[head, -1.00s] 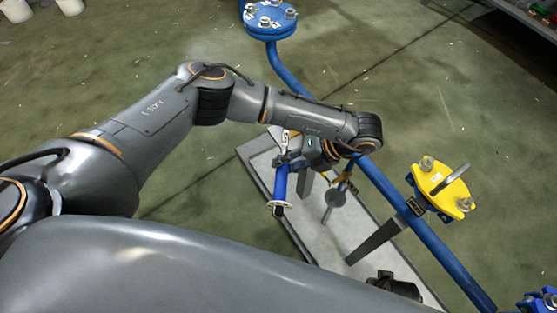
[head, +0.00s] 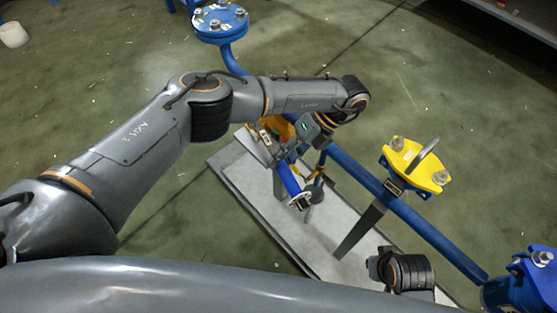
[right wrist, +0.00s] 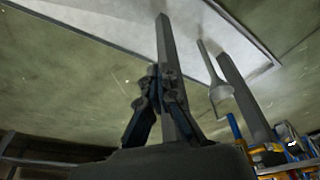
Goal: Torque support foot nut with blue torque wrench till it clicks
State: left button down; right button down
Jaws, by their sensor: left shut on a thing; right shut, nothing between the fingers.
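A blue torque wrench (head: 288,178) is held in my left gripper (head: 287,148), over the left part of the grey base plate (head: 232,164). Its blue handle slants down to the right, ending near a pale disc. The wrench head and fingertips are partly hidden by the gripper body. A grey support leg (head: 360,232) stands on the plate under the blue pipe. I cannot make out the foot nut. In the right wrist view my right gripper (right wrist: 160,78) is shut and empty, in front of a grey post (right wrist: 173,50).
A blue flange (head: 220,25) stands at the back. A grey funnel-shaped part (right wrist: 221,99) hangs near the right gripper. Floor left of the plate is clear.

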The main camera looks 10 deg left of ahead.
pick_arm(q)
jog(key=shift+r, duration=0.15)
jog(key=shift+s+a+m+p, duration=0.2)
jog(key=shift+a+m+p, duration=0.15)
jog(key=shift+p, duration=0.25)
jog(key=shift+s+a+m+t+p, duration=0.2)
jog(key=shift+a+m+t+p, duration=0.1)
jog(key=shift+p, duration=0.2)
jog(key=shift+s+a+y+p, duration=0.2)
jog(key=shift+a+y+p, duration=0.1)
jog(key=shift+p, duration=0.15)
jog(key=shift+s+a+m+t+p, duration=0.25)
jog(key=shift+a+m+t+p, duration=0.1)
jog(key=shift+m+p, duration=0.1)
pick_arm(e)
jog(key=s+f, duration=0.3)
jog(key=f, duration=1)
jog(key=shift+s+d+g, duration=0.15)
jog(key=shift+s+g, duration=0.15)
jog(key=shift+g, duration=0.1)
